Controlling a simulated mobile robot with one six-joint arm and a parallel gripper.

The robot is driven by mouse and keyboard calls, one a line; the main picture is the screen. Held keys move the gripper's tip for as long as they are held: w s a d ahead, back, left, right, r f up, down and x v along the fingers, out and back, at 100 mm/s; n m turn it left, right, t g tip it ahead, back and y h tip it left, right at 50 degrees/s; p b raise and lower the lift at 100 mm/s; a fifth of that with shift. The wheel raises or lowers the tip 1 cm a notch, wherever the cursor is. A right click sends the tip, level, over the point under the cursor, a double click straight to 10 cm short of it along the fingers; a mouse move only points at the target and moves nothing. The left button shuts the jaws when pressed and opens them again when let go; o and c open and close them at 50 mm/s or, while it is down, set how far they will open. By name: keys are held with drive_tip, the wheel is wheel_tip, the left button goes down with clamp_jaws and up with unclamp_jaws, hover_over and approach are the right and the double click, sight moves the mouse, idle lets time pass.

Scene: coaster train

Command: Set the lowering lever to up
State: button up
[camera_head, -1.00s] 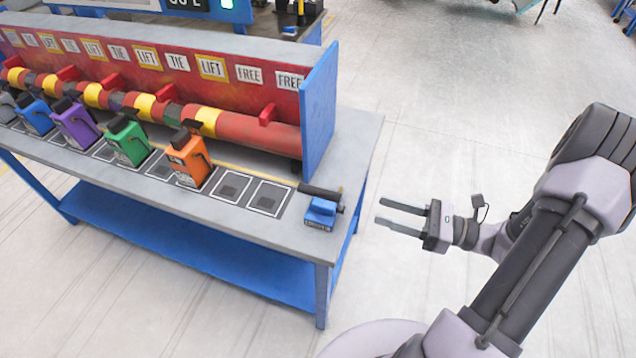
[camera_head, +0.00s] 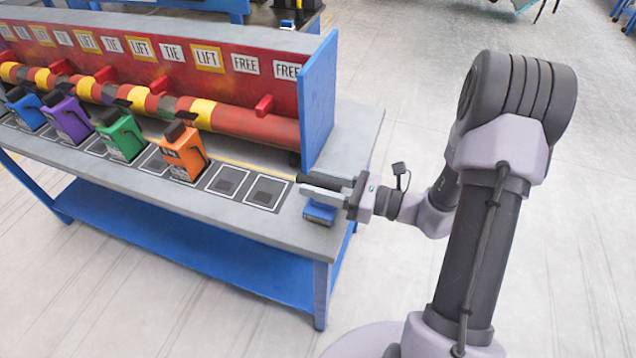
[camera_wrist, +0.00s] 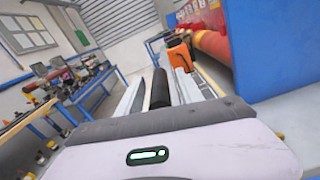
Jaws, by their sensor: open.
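The lowering lever is a black bar handle (camera_head: 322,181) on a small blue base (camera_head: 319,212) at the right end of the grey bench. The handle lies close to level, pointing left along the bench. My gripper (camera_head: 306,188) is at the lever from the right, its fingers pointing left along the handle and partly covering the base. In the wrist view the black handle (camera_wrist: 160,88) runs between the two pale, parted fingers (camera_wrist: 160,94). The jaws are open; whether a finger touches the handle cannot be told.
A blue end panel (camera_head: 318,100) stands upright just behind the lever. An orange box (camera_head: 184,153), a green one (camera_head: 122,136) and others stand on the bench (camera_head: 230,213) to the left. Two empty framed pads lie between.

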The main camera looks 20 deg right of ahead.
drive_tip(key=shift+c, duration=0.2)
clamp_jaws()
idle(1.1)
